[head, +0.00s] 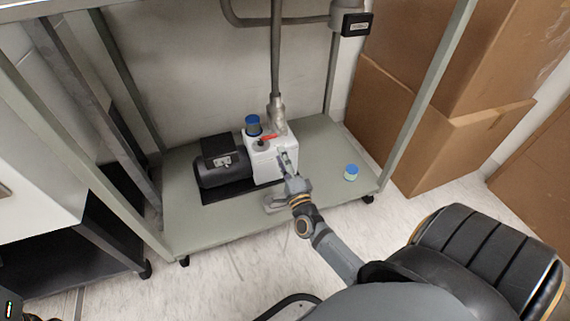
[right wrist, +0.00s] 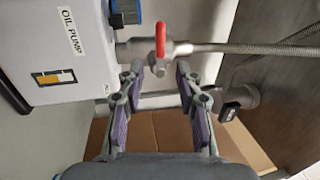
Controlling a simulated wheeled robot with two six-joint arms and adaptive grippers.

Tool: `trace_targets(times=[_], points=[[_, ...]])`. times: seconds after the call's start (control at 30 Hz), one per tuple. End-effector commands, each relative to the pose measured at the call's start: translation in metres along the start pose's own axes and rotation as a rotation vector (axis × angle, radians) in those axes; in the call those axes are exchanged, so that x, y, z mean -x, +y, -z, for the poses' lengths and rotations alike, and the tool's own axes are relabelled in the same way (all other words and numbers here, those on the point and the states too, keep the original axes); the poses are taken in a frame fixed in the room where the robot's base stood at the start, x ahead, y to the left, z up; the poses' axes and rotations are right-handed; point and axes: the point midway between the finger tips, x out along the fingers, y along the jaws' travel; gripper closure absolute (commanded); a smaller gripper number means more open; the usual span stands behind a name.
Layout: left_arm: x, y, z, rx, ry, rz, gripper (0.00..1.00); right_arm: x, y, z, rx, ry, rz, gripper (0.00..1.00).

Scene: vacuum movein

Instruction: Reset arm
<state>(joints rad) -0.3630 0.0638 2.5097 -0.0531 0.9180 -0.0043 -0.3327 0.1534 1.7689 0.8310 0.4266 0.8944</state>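My right arm reaches in from the lower right in the head view, with its right gripper (head: 285,163) at the front of the white oil pump (head: 262,165). In the right wrist view the right gripper (right wrist: 158,82) has its two purple-padded fingers apart with nothing between them. The red valve handle (right wrist: 161,38) stands just beyond the fingertips, on a metal valve and pipe joined to the pump (right wrist: 50,50). The handle also shows on the pump in the head view (head: 268,138). Whether a finger touches the pump or pipe is unclear. My left gripper does not show.
The pump sits on the lower shelf (head: 215,225) of a wheeled metal frame with upright posts. Cardboard boxes (head: 440,130) are stacked at the right.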

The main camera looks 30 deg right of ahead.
Motion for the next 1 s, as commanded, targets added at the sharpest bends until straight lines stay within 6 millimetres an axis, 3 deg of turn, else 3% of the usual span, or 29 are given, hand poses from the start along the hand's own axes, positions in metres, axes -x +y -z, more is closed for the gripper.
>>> trace_targets(times=[0.1,0.23,0.77,0.87,1.0], points=[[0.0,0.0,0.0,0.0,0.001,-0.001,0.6,0.019,0.001,0.0,-0.001,0.001,-0.002,0.65],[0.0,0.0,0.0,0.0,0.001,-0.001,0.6,0.028,0.0,0.0,-0.001,0.001,0.0,0.65],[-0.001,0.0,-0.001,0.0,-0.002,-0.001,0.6,0.029,-0.002,-0.001,0.004,-0.001,0.001,0.65],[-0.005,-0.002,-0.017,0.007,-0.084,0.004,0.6,0.026,-0.025,-0.01,0.089,-0.033,0.016,0.65],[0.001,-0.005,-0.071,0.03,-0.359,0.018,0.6,0.024,-0.089,-0.039,0.403,-0.122,0.071,0.65]])
